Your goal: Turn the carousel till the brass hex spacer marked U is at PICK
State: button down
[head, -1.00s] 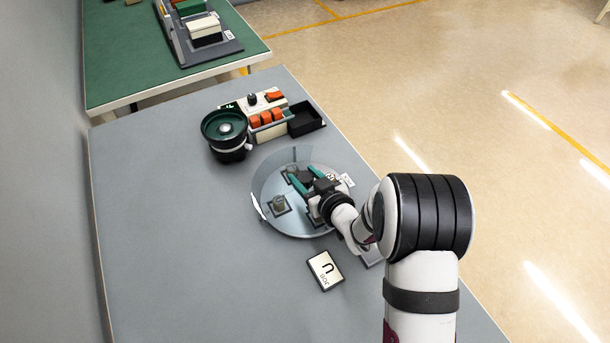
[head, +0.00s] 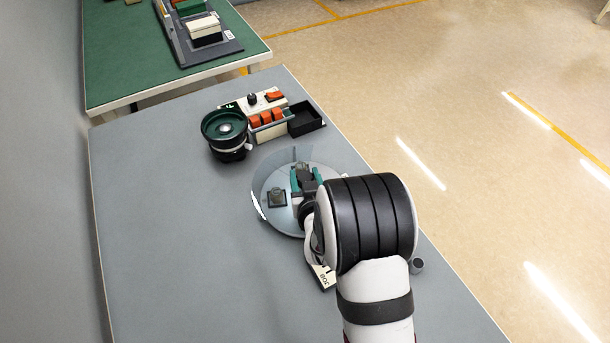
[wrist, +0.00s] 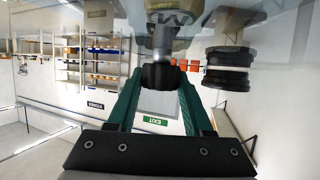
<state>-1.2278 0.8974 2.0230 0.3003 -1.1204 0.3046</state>
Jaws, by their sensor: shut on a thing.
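The carousel (head: 266,215) is a pale disc with a clear guard on the table. A dull brass-green spacer (head: 277,193) stands on a dark pad at its left; its mark is too small to read. My gripper (head: 305,175) reaches over the disc with green fingers. In the wrist view, it (wrist: 160,76) is shut on a black knob (wrist: 159,75) under a grey post (wrist: 163,38). Blurred spacer-like shapes show beyond, one (wrist: 166,17) with a mark I cannot read surely. The job card (head: 324,279) is partly behind my arm. The PICK place cannot be made out.
A black feeder with a green bowl (head: 211,124) stands behind the carousel, beside a box with orange switches (head: 266,118) and a black tray (head: 307,119). A small grey cylinder (head: 417,265) is near the table's right edge. The table's left is clear.

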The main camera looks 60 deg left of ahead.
jog(key=shift+m+t+h, duration=1.2)
jog(key=shift+m+t, duration=0.9)
jog(key=shift+t, duration=0.1)
jog(key=shift+m+t+h, duration=1.4)
jog(key=shift+m+h, duration=0.3)
jog(key=shift+m, duration=0.2)
jog(key=shift+m+t+h, duration=0.9)
jog(key=shift+m+h, duration=1.5)
jog(key=shift+h, duration=0.3)
jog(key=shift+w+m+h, duration=0.1)
jog(key=shift+m+h, duration=1)
jog(key=shift+h, duration=0.2)
jog(key=shift+r+m+h, duration=0.1)
jog(key=shift+m+h, duration=0.6)
jog(key=shift+h, duration=0.1)
jog(key=c, duration=0.6)
grip_release()
jog(key=shift+w, duration=0.1)
jog(key=o, duration=0.3)
